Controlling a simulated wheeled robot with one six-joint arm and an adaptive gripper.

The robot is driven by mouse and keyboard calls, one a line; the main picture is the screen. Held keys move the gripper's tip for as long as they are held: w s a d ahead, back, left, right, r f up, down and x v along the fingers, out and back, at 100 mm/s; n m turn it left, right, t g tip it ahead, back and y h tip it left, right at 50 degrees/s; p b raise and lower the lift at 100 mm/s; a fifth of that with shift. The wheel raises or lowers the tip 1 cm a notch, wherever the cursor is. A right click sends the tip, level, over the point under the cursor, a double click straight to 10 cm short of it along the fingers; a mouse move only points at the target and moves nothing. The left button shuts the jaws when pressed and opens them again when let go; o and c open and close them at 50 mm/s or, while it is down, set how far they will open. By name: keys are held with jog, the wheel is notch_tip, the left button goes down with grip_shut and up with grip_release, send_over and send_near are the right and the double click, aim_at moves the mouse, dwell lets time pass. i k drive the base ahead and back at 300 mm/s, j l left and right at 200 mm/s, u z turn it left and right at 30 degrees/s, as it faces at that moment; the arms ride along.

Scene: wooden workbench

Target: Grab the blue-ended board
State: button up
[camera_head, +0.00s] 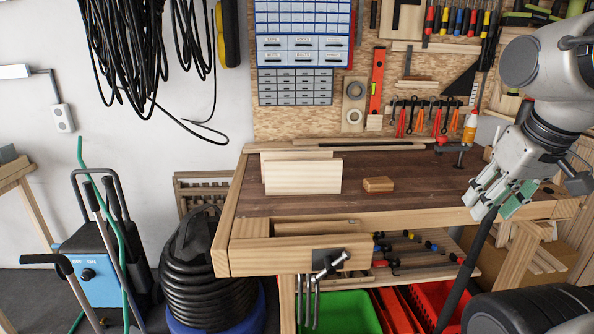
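My gripper (499,207) hangs at the right front edge of the workbench (400,190), pointing down and left. Its silver fingers look apart, and a teal-green patch shows on the right one. I see nothing held between them. A pale wooden board (303,177) stands on edge on the left half of the bench top, well left of my gripper. Another pale board (296,155) shows just behind it. I cannot make out a blue end on any board.
A small wooden block (378,184) lies right of the boards. A clamp (452,148) sits at the back right. The bench top between the block and my gripper is clear.

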aim_at(311, 176)
jog(key=i+l+u, duration=0.1)
jog(key=i+u, duration=0.3)
jog(key=i+l+u, duration=0.35)
jog(key=j, duration=0.1)
